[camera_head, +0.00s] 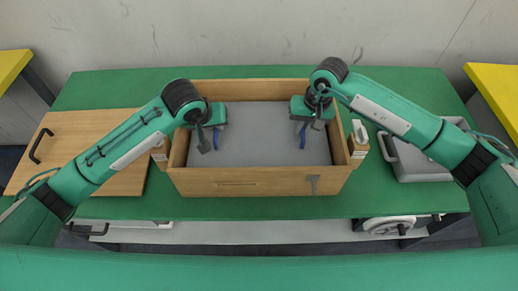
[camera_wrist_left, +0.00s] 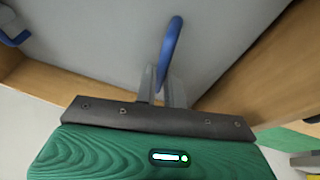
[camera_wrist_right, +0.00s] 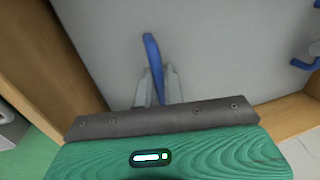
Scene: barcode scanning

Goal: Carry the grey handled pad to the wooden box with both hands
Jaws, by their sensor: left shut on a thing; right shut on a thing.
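The grey pad (camera_head: 262,135) lies flat inside the wooden box (camera_head: 262,184), within its four walls in the head view. Two blue handles stand up from it. My left gripper (camera_head: 215,130) is over the left part of the pad, shut on the left blue handle (camera_wrist_left: 172,40). My right gripper (camera_head: 303,126) is over the right part, shut on the right blue handle (camera_wrist_right: 153,62). The pad also fills much of the left wrist view (camera_wrist_left: 110,50) and the right wrist view (camera_wrist_right: 210,60). Whether it touches the box floor cannot be told.
The box stands on a green table (camera_head: 300,207). A wooden board with a black handle (camera_head: 90,140) lies to the left. A grey case (camera_head: 415,160) lies to the right. Small wooden blocks (camera_head: 358,146) sit beside the box. Yellow surfaces (camera_head: 495,90) flank the table.

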